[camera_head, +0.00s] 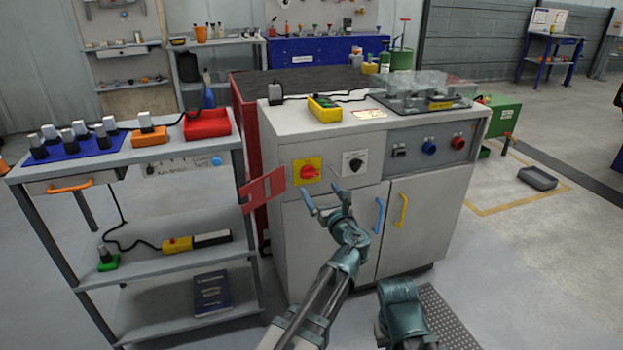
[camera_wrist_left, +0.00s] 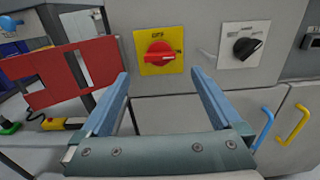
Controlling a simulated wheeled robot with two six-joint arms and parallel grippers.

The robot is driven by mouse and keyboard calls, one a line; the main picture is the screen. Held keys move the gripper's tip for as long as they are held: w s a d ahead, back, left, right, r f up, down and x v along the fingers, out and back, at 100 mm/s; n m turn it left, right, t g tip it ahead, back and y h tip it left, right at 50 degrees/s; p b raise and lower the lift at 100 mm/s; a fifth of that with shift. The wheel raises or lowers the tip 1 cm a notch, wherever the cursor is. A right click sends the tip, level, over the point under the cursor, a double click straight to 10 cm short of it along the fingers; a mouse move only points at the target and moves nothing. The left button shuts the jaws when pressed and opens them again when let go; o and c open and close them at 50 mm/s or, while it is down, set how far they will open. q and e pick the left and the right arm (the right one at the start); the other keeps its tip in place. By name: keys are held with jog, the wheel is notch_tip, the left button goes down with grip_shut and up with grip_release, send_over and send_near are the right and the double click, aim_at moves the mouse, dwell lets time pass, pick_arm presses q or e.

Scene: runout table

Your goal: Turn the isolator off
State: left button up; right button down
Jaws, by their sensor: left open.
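The isolator is a red rotary switch (camera_head: 309,172) on a yellow square plate (camera_head: 298,179) on the front of the grey cabinet. In the left wrist view the red knob (camera_wrist_left: 158,55) lies roughly sideways across the yellow plate (camera_wrist_left: 147,69). Small lettering sits above and right of the knob, too small to read surely. My left gripper (camera_head: 323,190) is open and empty, in front of the cabinet, apart from the knob. In the left wrist view its blue fingers (camera_wrist_left: 160,78) stand either side of and below the knob. My right gripper is out of view.
A black rotary switch (camera_head: 354,163) on a white plate is right of the isolator. A red slotted plate (camera_head: 262,190) sticks out at the left. Blue (camera_head: 379,215) and yellow (camera_head: 404,207) door handles are below right. A shelf trolley (camera_head: 170,160) stands left.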

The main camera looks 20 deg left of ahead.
aim_at(311, 176)
pick_arm(q)
jog(key=x, duration=0.8)
jog(key=shift+w+a, duration=0.1)
jog(key=shift+a, duration=0.05)
jog(key=c, duration=1.4)
